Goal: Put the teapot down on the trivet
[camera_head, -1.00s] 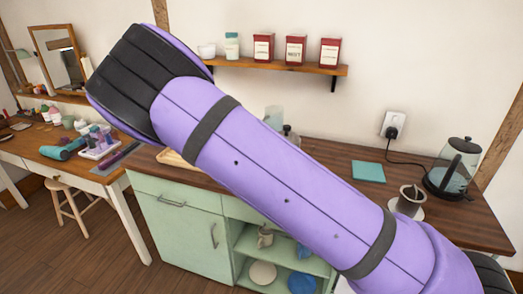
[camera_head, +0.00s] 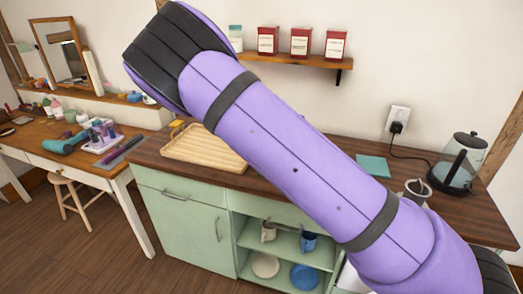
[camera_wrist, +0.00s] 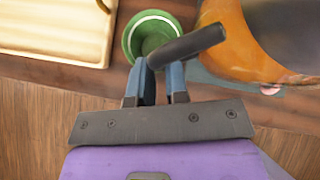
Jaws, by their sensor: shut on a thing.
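In the wrist view, my gripper (camera_wrist: 162,80) is shut on a dark bar-like handle (camera_wrist: 195,44). The handle runs toward a large orange-brown rounded body with a dark top (camera_wrist: 262,40), which looks like the teapot; it is cut off by the frame. A grey-teal strip (camera_wrist: 205,80) shows beside and below it; I cannot tell whether they touch. In the head view, a flat teal square (camera_head: 373,166), likely the trivet, lies on the wooden counter. My purple arm hides the gripper and teapot there.
A pale wooden tray (camera_head: 205,150) lies at the counter's left; it also shows in the wrist view (camera_wrist: 60,28). A green round dish (camera_wrist: 150,32) is close to the gripper. A kettle (camera_head: 458,165) and metal mug (camera_head: 414,190) stand right. A shelf (camera_head: 300,61) hangs above.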

